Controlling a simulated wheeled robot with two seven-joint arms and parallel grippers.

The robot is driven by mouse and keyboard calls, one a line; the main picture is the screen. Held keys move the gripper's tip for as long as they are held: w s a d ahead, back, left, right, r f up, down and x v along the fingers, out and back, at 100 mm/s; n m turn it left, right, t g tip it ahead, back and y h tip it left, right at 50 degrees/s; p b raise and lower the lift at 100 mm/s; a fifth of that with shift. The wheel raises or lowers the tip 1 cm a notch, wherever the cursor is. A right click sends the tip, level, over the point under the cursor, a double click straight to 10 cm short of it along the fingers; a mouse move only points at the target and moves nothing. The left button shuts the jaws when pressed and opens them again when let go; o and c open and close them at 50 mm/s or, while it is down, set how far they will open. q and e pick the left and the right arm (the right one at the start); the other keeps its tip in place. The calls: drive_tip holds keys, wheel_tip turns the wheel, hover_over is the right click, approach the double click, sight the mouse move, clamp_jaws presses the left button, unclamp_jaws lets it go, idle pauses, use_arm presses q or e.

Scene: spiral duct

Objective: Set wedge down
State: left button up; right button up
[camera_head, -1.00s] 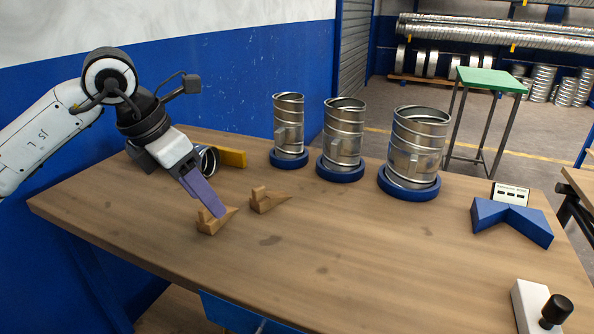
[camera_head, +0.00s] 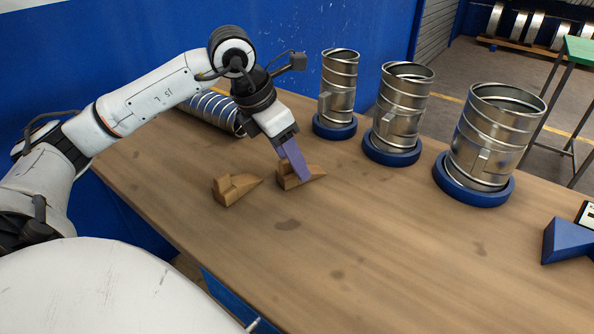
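Two tan wooden wedges rest near the table's left side. The left wedge (camera_head: 233,189) lies clear of the gripper. The right wedge (camera_head: 289,179) is partly hidden behind the purple fingers of my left gripper (camera_head: 303,178). The fingers point down and overlap this wedge in the view. They are seen edge-on, so I cannot tell whether they grip the wedge or only stand beside it, or whether it touches the table. My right gripper is out of view.
A spiral duct (camera_head: 213,109) lies on the table behind the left gripper. Three upright metal ducts (camera_head: 338,85) (camera_head: 403,105) (camera_head: 494,135) stand on blue round bases along the back. A blue angled block (camera_head: 566,241) is at the right edge. The table (camera_head: 370,260) is clear in front.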

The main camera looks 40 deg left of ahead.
use_arm(q)
drive_tip(key=shift+x, duration=1.5)
drive_tip(key=shift+r, duration=0.1)
drive_tip(key=c, duration=1.3)
drive_tip(key=shift+o, duration=0.2)
drive_tip(key=shift+r, duration=0.1)
wheel_tip(320, 180, up, 10)
drive_tip(key=p, duration=0.1)
